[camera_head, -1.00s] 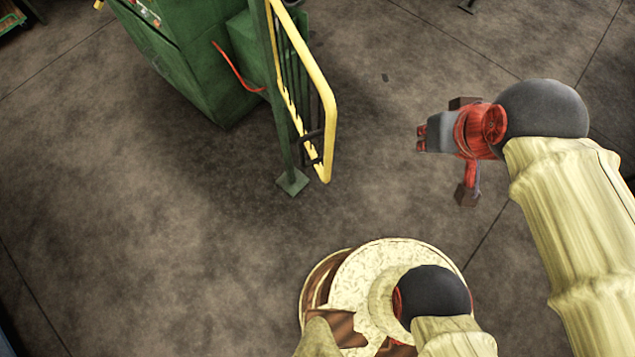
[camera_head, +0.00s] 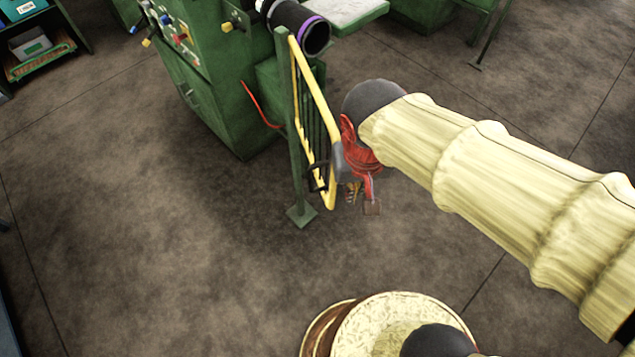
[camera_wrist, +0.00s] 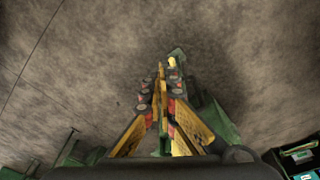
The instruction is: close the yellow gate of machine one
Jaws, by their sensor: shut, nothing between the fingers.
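The yellow gate (camera_head: 316,82) hangs on a green post (camera_head: 295,130) beside the green machine (camera_head: 215,85) in the head view. It stands swung out over the floor, with dark bars inside its yellow rail. My gripper (camera_head: 353,192) is shut and empty at the right side of the gate, close to its lower free end. In the wrist view my gripper (camera_wrist: 160,92) points down towards the floor, and a yellow piece of the gate (camera_wrist: 172,62) shows just beyond the fingertips.
The post's foot plate (camera_head: 302,216) stands on the floor. A black pipe with a purple ring (camera_head: 305,28) and a pale bench top (camera_head: 345,12) lie beyond the gate. A shelf (camera_head: 40,55) stands at the far left. The floor (camera_head: 150,230) in front is clear.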

